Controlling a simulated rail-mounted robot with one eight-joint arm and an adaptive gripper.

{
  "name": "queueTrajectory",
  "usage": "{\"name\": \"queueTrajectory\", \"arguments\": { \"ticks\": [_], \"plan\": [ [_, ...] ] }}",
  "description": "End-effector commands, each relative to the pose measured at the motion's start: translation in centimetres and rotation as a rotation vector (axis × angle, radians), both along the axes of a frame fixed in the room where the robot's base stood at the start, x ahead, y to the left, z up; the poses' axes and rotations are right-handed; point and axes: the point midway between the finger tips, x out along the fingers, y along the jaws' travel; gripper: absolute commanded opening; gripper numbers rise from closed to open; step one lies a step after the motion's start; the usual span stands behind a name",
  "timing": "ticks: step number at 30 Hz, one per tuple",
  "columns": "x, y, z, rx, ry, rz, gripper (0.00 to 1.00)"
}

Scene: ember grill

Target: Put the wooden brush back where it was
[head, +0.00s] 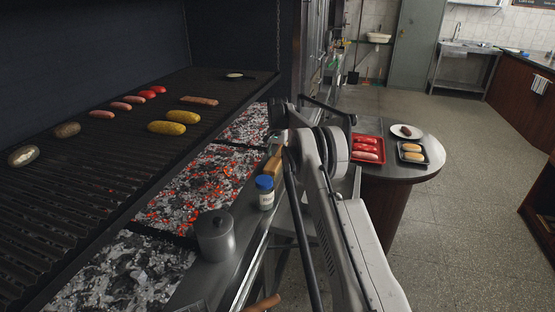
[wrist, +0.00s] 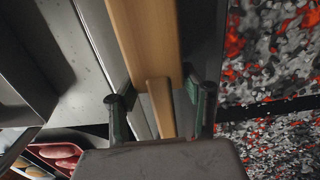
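The wooden brush (wrist: 148,45) is light wood, with a broad part and a narrower piece near my gripper. In the head view a small part of the brush (head: 273,166) shows beside my arm, over the grill's steel front ledge. My gripper (wrist: 160,104) points at the brush. Its two fingers stand apart, one on each side of the narrow wooden piece, with visible gaps on both sides. The brush's bristles are not visible. I cannot tell whether the brush rests fully on the ledge.
A jar with a blue lid (head: 265,192) and a grey lidded pot (head: 215,236) stand on the ledge nearby. Glowing embers (head: 205,182) lie left, below the grill grate (head: 60,207) with food. A round-ended counter (head: 425,168) at right holds a red tray (head: 381,150) of sausages.

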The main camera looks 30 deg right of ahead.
Motion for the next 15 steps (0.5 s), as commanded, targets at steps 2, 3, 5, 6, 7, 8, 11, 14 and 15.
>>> {"name": "queueTrajectory", "arguments": {
  "ticks": [2,3,5,6,7,8,11,14,15],
  "plan": [
    [0.0,0.0,0.06,0.0,0.0,0.0,0.55],
    [0.0,0.0,0.06,0.0,0.0,0.0,0.6],
    [0.0,0.0,0.07,0.0,0.0,0.0,0.6],
    [0.0,0.0,0.07,0.0,0.0,0.0,0.6],
    [0.0,0.0,0.07,0.0,0.0,0.0,0.6],
    [0.0,0.0,0.07,0.0,0.0,0.0,0.6],
    [0.0,0.0,0.13,0.0,0.0,0.0,0.6],
    [-0.01,0.01,0.57,0.0,0.0,0.0,0.6],
    [-0.01,0.01,0.92,0.0,0.0,0.0,0.6]
  ]
}}
